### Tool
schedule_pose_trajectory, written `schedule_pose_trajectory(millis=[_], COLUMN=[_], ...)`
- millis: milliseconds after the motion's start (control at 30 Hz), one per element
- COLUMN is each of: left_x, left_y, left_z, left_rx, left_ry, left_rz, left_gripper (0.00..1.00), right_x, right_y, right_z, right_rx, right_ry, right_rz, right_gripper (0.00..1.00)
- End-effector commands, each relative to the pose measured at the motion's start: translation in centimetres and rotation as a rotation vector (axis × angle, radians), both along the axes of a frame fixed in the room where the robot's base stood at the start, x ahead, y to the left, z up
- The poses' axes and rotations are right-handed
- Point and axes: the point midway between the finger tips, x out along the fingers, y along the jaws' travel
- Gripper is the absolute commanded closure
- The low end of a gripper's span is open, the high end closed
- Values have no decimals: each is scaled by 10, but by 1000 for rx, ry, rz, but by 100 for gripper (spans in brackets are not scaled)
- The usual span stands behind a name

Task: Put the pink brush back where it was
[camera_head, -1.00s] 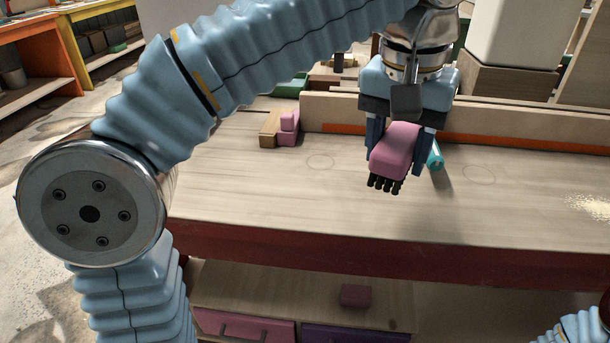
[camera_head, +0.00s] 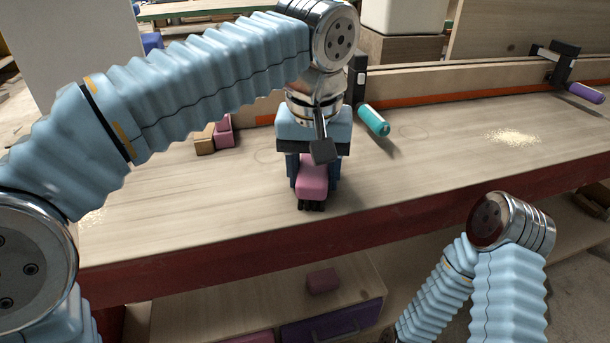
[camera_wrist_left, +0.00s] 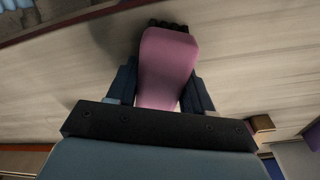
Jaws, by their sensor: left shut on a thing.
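My left gripper (camera_head: 313,182) is shut on the pink brush (camera_head: 312,176) and points down over the workbench, near its front edge. The brush's dark bristles face down and toward the front; I cannot tell whether they touch the bench. In the left wrist view the pink brush (camera_wrist_left: 167,65) sits between the two fingers, bristles at the far end.
A clamp with a teal handle (camera_head: 373,120) is behind and right of the brush. A pink block (camera_head: 224,131) and a wooden block (camera_head: 204,139) stand at the back left. Sawdust (camera_head: 512,137) lies to the right. Another pink block (camera_head: 322,280) is on the lower shelf.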

Motion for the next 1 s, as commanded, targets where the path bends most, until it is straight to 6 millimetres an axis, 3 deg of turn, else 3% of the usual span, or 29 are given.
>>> schedule_pose_trajectory(millis=[233, 267, 400, 767, 1000], left_x=[0, 0, 0, 0, -5], left_y=[0, 0, 0, 0, 0], left_z=[-1, -1, 0, 5, 54], left_rx=[1, 1, 1, 0, -2], left_ry=[1, 1, 1, 0, -2], left_rz=[0, 0, 0, 0, -1], left_gripper=[87, 46, 24, 24, 24], right_x=[0, 0, 0, 0, 0], right_y=[0, 0, 0, 0, 1], right_z=[0, 1, 1, 4, 20], right_rx=[0, 0, 0, 1, 2], right_ry=[0, 0, 0, -1, 0], right_rz=[1, 1, 1, 1, 3], right_gripper=[100, 100, 100, 100, 100])
